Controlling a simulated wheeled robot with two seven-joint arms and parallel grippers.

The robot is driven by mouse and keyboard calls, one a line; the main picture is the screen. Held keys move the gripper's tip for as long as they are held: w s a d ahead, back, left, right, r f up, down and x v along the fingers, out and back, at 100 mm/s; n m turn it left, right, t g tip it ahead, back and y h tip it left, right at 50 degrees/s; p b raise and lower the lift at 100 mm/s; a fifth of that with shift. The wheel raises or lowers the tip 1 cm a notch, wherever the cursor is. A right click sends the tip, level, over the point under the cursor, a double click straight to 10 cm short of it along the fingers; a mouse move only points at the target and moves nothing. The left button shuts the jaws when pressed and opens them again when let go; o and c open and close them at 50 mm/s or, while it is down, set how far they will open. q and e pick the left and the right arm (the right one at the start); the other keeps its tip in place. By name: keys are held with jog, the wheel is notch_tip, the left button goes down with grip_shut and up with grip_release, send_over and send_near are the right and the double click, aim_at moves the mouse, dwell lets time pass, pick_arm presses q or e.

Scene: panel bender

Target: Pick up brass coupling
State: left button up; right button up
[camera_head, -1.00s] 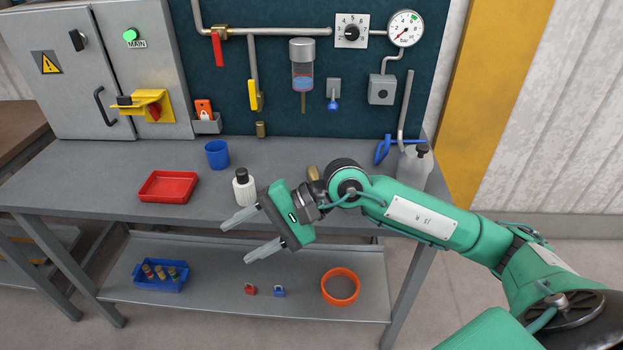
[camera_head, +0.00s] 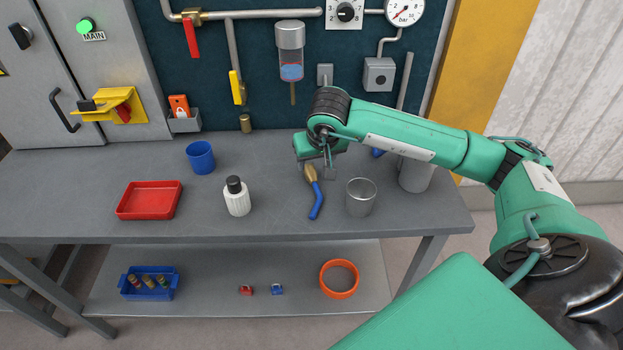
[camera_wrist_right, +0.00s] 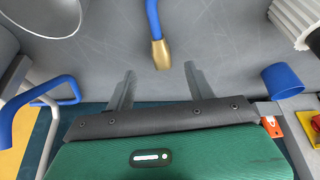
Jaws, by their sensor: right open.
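A brass coupling (camera_head: 310,175) sits at the far end of a short, bent blue hose or handle (camera_head: 317,203) lying on the grey bench. In the right wrist view the brass coupling (camera_wrist_right: 161,54) lies between the fingertips' lines, slightly beyond the tips and touching neither finger. My right gripper (camera_head: 322,170) is above the bench at the brass end, fingers apart and empty; it also shows in the wrist view (camera_wrist_right: 159,70). Its wrist partly covers the fingers in the head view. My left gripper is out of view.
A metal cup (camera_head: 361,198) stands close right of the blue piece. A white bottle (camera_head: 237,200), red tray (camera_head: 150,213) and blue cup (camera_head: 200,157) are left. A small brass fitting (camera_head: 246,123) is at the back panel. The front bench is clear.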

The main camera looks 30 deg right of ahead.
aim_at(312, 173)
jog(key=shift+w+f, duration=0.35)
jog(key=shift+f, duration=0.3)
jog(key=shift+w+d+f, duration=0.1)
jog(key=shift+f, duration=0.2)
jog(key=shift+w+f+p, duration=0.15)
jog(key=shift+f+p, duration=0.25)
jog(key=shift+p, duration=0.05)
jog(key=p+x, duration=0.1)
jog(key=x, duration=0.2)
jog(key=shift+w+f, duration=0.2)
jog(key=shift+f, duration=0.05)
jog(key=shift+w+d+f, duration=0.1)
jog(key=shift+d+f, duration=0.05)
jog(key=shift+f, duration=0.25)
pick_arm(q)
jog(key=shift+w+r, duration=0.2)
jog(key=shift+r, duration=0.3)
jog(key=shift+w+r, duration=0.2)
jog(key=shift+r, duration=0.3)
pick_arm(e)
jog(key=c, duration=1)
